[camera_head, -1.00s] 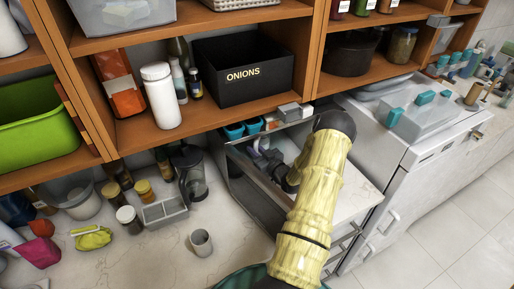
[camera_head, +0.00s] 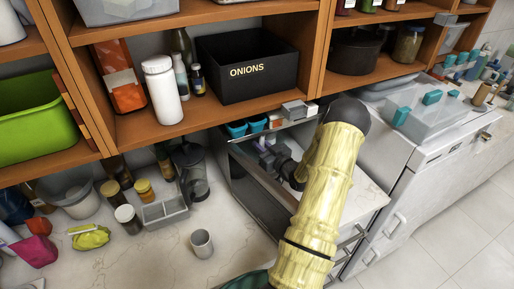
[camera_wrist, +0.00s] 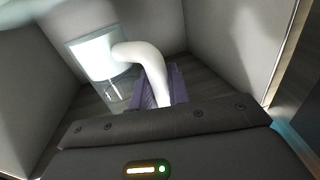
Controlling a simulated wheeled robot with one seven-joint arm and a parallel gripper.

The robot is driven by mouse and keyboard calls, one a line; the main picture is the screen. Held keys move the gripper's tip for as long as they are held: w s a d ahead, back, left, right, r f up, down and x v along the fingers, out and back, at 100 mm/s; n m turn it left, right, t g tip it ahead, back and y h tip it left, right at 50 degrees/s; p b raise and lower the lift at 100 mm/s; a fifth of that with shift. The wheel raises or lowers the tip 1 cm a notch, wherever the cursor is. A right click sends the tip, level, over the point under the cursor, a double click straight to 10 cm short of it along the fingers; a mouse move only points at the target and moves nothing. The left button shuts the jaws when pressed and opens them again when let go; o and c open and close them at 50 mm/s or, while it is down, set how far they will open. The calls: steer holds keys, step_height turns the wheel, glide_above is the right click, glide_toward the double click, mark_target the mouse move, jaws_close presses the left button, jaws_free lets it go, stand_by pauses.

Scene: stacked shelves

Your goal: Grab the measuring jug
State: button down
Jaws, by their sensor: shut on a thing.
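The measuring jug (camera_wrist: 97,57) shows in the wrist view as a pale, partly clear vessel with a thick white curved handle. It is inside a grey-walled compartment. My gripper (camera_wrist: 160,107) is at the lower end of the handle and shut on it; the fingertips' contact is partly hidden behind the dark gripper bar. In the head view my gripper (camera_head: 283,163) reaches into the open grey cabinet (camera_head: 262,192) under the shelf. The jug cannot be made out clearly there.
A purple item (camera_wrist: 178,84) lies beside the handle. Blue cups (camera_head: 246,127) and small boxes sit on top of the cabinet, under the shelf with the onions box (camera_head: 245,66). A grey mug (camera_head: 201,243) and several jars stand on the counter at left. The cabinet walls are close around my gripper.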

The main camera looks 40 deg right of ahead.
steer(key=s+b, duration=0.5)
steer(key=s, duration=1.1)
steer(key=shift+a+b, duration=0.3)
